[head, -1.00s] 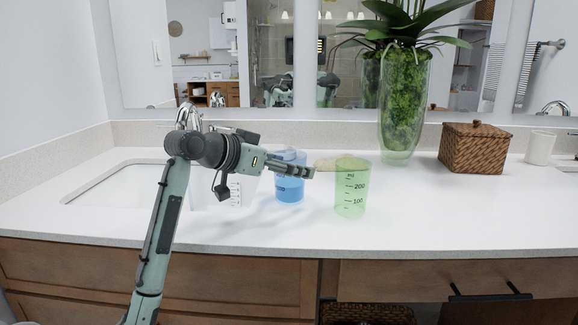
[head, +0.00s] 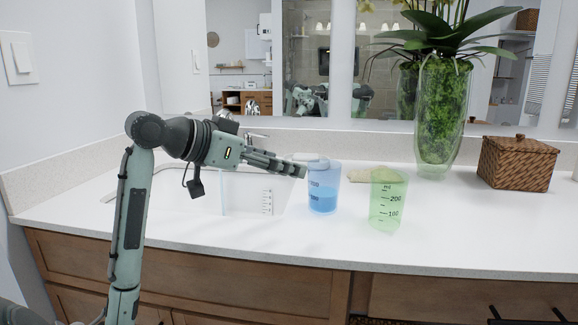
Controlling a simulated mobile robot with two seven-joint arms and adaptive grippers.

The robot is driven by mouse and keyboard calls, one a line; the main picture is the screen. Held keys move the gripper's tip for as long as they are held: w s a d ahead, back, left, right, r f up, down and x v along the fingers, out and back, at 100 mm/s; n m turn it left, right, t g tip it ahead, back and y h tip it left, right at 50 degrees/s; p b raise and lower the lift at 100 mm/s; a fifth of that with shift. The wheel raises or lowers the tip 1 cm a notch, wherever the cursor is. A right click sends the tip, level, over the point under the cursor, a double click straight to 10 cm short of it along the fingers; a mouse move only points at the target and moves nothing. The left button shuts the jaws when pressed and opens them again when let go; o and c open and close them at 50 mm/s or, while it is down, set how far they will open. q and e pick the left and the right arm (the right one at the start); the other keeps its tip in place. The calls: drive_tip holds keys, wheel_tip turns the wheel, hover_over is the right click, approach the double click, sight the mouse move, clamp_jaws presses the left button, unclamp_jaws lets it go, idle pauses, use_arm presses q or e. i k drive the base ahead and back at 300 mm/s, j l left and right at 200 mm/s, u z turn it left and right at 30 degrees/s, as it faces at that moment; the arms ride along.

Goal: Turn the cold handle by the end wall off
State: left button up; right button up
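The chrome tap (head: 257,135) at the sink is mostly hidden behind my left arm; only small shiny parts show. I cannot make out the cold handle by the end wall or how it is set. My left gripper (head: 298,170) reaches over the counter, pointing right. Its fingers look together, with nothing seen between them. It is right of the tap, in front of it, above the clear measuring container and near the blue beaker. My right gripper is not in view.
A clear container (head: 238,200), a beaker of blue liquid (head: 323,202) and a green beaker (head: 388,205) stand on the white counter (head: 440,230). A plant vase (head: 440,115) and wicker basket (head: 517,163) stand right. The end wall (head: 75,90) is left.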

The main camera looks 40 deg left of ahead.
sight(247, 135)
drive_tip(key=u, duration=1.45)
